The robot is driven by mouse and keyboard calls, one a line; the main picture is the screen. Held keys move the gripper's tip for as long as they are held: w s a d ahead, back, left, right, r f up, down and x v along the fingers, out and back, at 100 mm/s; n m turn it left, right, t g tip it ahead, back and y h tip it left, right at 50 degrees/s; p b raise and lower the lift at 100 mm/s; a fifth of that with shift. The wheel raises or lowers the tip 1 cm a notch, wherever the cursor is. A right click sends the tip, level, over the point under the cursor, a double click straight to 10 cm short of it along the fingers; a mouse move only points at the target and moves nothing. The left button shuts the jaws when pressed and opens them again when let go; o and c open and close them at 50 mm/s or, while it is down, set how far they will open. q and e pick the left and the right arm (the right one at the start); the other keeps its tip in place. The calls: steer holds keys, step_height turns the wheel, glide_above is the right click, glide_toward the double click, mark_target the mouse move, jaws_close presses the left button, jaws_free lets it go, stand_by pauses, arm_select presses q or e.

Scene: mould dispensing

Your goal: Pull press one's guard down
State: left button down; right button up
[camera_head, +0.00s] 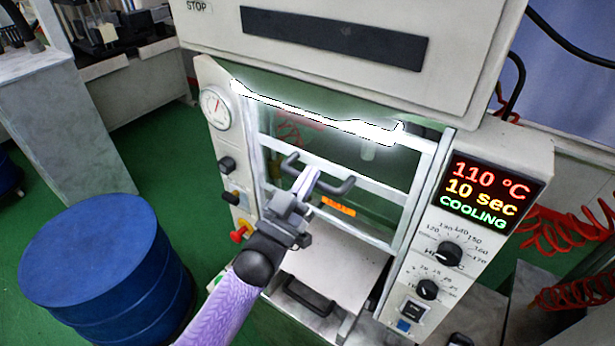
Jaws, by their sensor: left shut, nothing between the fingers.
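The press (220,160) stands in front of me. Its guard (392,190) is a see-through panel in a pale metal frame, with crossbars and an orange label (338,206). The guard's dark handle (345,187) sits on its middle crossbar. My left gripper (307,178) is shut and empty. It overlaps the middle of the handle, with handle ends showing on both sides. I cannot tell whether it touches the handle. Below the guard's frame, a white plate or drawer (345,268) with a dark handle (308,298) shows. My right gripper is not in view.
A lit display (492,188) reads 110 °C, 10 sec, COOLING, above dark knobs (447,254). A gauge (215,107) and a red button (240,233) are on the left post. A blue drum (95,255) stands at lower left. Red coiled hoses (570,225) hang at right.

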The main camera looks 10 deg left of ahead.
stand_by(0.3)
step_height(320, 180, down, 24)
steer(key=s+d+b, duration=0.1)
steer(key=b, duration=2.2)
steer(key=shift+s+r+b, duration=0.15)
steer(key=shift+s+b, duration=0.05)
steer(key=shift+b, duration=0.1)
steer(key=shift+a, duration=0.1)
